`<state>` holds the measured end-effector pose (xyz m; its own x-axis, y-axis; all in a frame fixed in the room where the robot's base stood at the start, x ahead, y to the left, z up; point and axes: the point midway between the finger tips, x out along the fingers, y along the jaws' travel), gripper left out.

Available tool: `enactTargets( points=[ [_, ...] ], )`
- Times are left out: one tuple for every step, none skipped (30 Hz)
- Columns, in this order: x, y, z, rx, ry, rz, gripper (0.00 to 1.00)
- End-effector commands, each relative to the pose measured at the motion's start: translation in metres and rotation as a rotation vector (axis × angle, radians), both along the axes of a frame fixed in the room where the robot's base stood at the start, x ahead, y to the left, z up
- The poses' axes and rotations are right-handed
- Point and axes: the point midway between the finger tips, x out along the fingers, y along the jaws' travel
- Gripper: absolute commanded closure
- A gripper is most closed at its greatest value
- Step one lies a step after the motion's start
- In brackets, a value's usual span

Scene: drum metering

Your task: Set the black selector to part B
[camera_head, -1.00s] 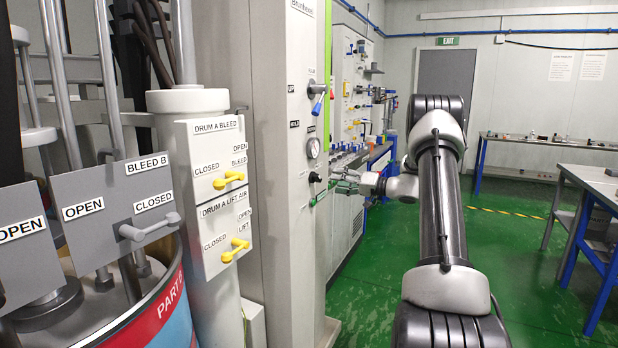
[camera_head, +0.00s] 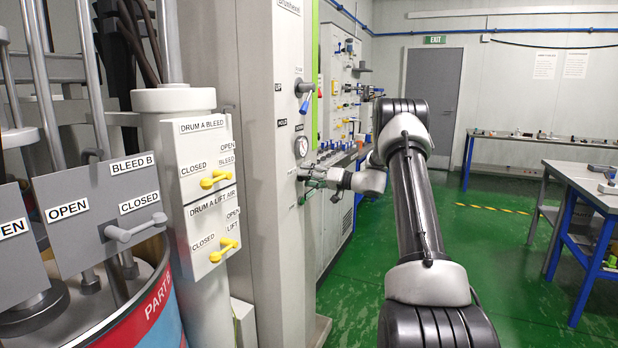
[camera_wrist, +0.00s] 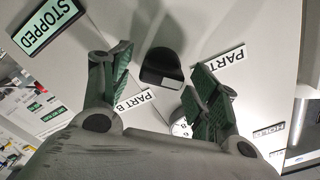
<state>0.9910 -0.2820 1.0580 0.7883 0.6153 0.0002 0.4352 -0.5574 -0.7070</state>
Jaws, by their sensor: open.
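The black selector (camera_wrist: 162,68) shows in the wrist view on a pale panel, with a small white mark on its lower edge. A PART B label (camera_wrist: 136,101) lies below left of it and a partly hidden PART label (camera_wrist: 222,66) to its right. I cannot tell for sure which label the mark points to. My gripper (camera_wrist: 160,80) is open, one finger on each side of the selector in the picture; no contact is evident. In the head view my gripper (camera_head: 312,178) is close to the tall panel's face, and the selector there is too small to make out clearly.
A STOPPED sign (camera_wrist: 48,25) and a round gauge (camera_wrist: 181,129) are near the fingers. On the tall panel (camera_head: 260,120), a blue-tipped lever (camera_head: 304,100) sits above my gripper. Yellow drum valves (camera_head: 217,179) are left.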

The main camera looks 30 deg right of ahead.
Motion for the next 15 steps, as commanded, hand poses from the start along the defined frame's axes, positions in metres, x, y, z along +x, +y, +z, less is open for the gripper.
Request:
enactTargets(
  points=[
    [-0.0002,-0.0001,0.0000,0.000,0.000,0.000,0.39],
    [-0.0002,-0.0001,0.0000,0.000,0.000,0.000,0.39],
    [-0.0002,-0.0002,0.0000,0.000,0.000,0.000,0.47],
    [-0.0002,-0.0002,0.0000,0.000,0.000,0.000,0.52],
    [-0.0003,-0.0002,0.0000,0.000,0.000,0.000,0.57],
    [-0.0003,-0.0002,0.0000,0.000,0.000,0.000,0.65],
    [-0.0003,-0.0002,0.0000,0.000,0.000,0.000,0.70],
    [-0.0003,-0.0002,0.0000,0.000,0.000,0.000,0.76],
    [-0.0004,-0.0004,-0.0001,0.000,0.000,0.000,0.83],
    [-0.0004,-0.0004,-0.0001,0.000,0.000,0.000,0.85],
    [-0.0004,-0.0004,-0.0001,0.000,0.000,0.000,0.85],
    [-0.0004,-0.0004,-0.0001,0.000,0.000,0.000,0.85],
    [-0.0004,-0.0004,-0.0001,0.000,0.001,-0.001,0.85],
    [-0.0004,-0.0004,-0.0001,0.001,0.002,-0.001,0.85],
    [-0.0004,-0.0005,-0.0001,0.003,0.003,-0.001,0.85]
  ],
)
